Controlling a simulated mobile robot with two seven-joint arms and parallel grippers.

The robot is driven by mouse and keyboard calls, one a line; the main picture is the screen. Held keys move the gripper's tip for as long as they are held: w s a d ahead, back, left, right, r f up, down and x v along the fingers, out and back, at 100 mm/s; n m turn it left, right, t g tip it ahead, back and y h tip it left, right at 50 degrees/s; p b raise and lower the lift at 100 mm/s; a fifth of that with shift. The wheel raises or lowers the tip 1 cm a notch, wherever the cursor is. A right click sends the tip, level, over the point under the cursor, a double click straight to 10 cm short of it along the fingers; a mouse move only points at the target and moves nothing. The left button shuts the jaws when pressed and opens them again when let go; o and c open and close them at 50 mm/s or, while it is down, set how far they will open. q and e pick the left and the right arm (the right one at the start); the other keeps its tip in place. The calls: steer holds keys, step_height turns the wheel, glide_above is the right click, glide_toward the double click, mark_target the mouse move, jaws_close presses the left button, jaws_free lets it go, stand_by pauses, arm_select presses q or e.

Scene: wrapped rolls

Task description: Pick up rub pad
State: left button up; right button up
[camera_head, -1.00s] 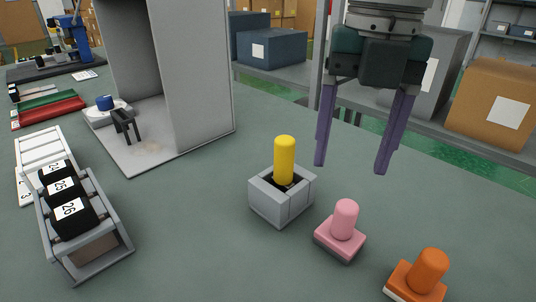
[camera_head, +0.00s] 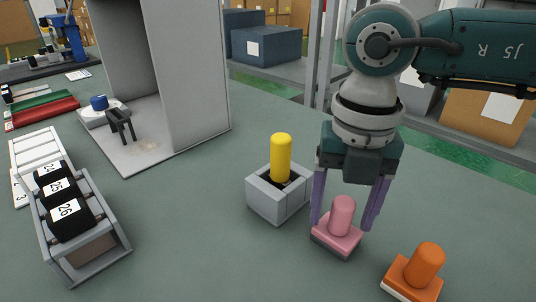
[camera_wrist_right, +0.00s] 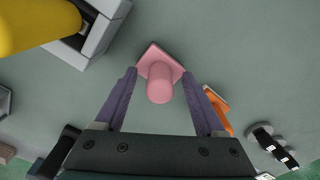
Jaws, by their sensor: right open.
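A pink pad (camera_head: 342,214) with a round upright handle and a square base stands on the green table. My right gripper (camera_head: 343,226) is above it, pointing down, with its purple fingers open on either side of the handle. In the right wrist view the pink pad (camera_wrist_right: 160,76) sits between and just beyond the open fingertips. I cannot tell whether a finger touches it. An orange pad (camera_head: 427,262) of the same shape stands to the right. A yellow handle (camera_head: 281,158) stands in a grey square holder (camera_head: 278,205) to the left. My left gripper is not in view.
A grey rack (camera_head: 98,255) with numbered black rolls stands at the left. A tall grey booth (camera_head: 197,85) stands at the back left. The front middle of the table is clear. Shelves with boxes (camera_head: 266,45) lie behind the table.

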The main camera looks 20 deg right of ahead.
jaws_close()
stand_by(0.4)
steer(key=shift+r, duration=0.15)
step_height(320, 180, up, 20)
steer(key=shift+p, duration=0.45)
steer(key=c, duration=0.6)
jaws_free()
steer(key=shift+c, duration=0.2)
jaws_close()
